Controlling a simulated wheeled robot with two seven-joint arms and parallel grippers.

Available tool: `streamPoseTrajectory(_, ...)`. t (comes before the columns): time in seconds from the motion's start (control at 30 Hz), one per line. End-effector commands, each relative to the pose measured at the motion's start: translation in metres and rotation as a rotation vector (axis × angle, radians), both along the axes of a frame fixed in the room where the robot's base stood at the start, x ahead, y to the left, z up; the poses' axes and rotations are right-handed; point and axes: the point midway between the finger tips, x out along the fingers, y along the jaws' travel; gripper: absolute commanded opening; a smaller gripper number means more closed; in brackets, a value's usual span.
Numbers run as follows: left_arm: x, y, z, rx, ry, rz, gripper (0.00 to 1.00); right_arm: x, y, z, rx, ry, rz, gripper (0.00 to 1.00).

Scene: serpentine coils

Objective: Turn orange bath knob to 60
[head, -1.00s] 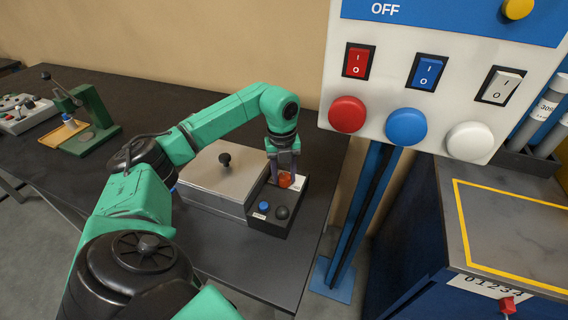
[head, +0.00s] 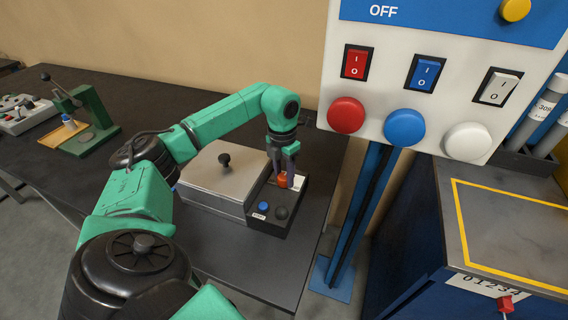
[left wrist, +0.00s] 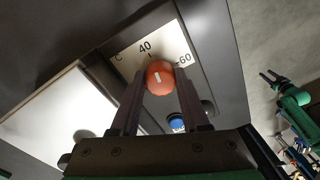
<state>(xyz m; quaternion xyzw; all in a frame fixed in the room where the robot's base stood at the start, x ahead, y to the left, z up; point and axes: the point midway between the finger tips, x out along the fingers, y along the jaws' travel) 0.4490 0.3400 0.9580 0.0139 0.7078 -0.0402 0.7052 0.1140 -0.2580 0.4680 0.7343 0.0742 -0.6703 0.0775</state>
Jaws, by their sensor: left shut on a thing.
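The orange knob (head: 283,181) is on the dark control panel beside the metal-lidded bath. My left gripper (head: 284,183) points down onto it and is shut on it. In the left wrist view the orange knob (left wrist: 160,74) sits between the two fingers of the left gripper (left wrist: 160,88). A short white mark shows on the knob. The white scale plate (left wrist: 162,47) behind it reads 40 near the top and 60 at the right. I cannot tell the exact setting. My right gripper (left wrist: 268,79) shows small at the right of the wrist view, its fingers apart, and is out of the head view.
A blue button (head: 263,207) and a black knob (head: 281,212) sit close in front of the orange knob. The bath's metal lid (head: 213,176) is just left. A blue post (head: 356,225) carrying a switch panel (head: 425,90) stands to the right.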

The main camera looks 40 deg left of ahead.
Motion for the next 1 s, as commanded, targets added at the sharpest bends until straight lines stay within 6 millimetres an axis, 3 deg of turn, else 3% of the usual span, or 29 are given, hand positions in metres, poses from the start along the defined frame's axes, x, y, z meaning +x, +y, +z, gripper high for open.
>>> streamPoseTrajectory(1.0, 0.0024, 0.0002, 0.0036, 0.002, -0.009, -0.959, 0.00, -0.0001, -0.0022, 0.0009, -0.003, 0.000, 0.000, 0.50)
